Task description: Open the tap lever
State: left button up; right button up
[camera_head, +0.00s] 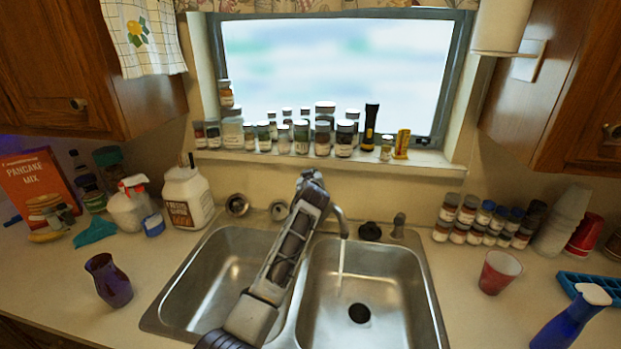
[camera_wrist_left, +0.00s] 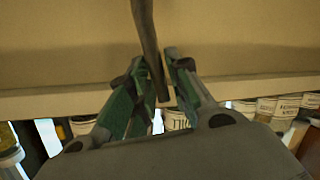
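The tap's curved metal spout (camera_head: 341,220) stands behind the double sink, over the right basin. A thin pale streak like running water (camera_head: 340,262) hangs below it. My left arm reaches across the sink, and its gripper (camera_head: 311,178) is at the tap, hiding the tap's body and lever in the head view. In the left wrist view a dark rod, apparently the tap lever (camera_wrist_left: 148,40), runs between the two green-padded fingers of my left gripper (camera_wrist_left: 160,75). The fingers are apart, the rod nearer the left one; contact is unclear. My right gripper is not in view.
The steel sink (camera_head: 190,285) has two basins. Jars (camera_head: 302,138) crowd the windowsill behind the tap. A white jug (camera_head: 187,197) and purple vase (camera_head: 108,280) stand left; spice jars (camera_head: 468,210), a red cup (camera_head: 498,272) and a blue bottle (camera_head: 570,322) stand right.

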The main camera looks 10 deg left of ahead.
pick_arm(q)
jog(key=shift+o, duration=0.9)
jog(key=v, duration=0.7)
jog(key=shift+s, duration=0.2)
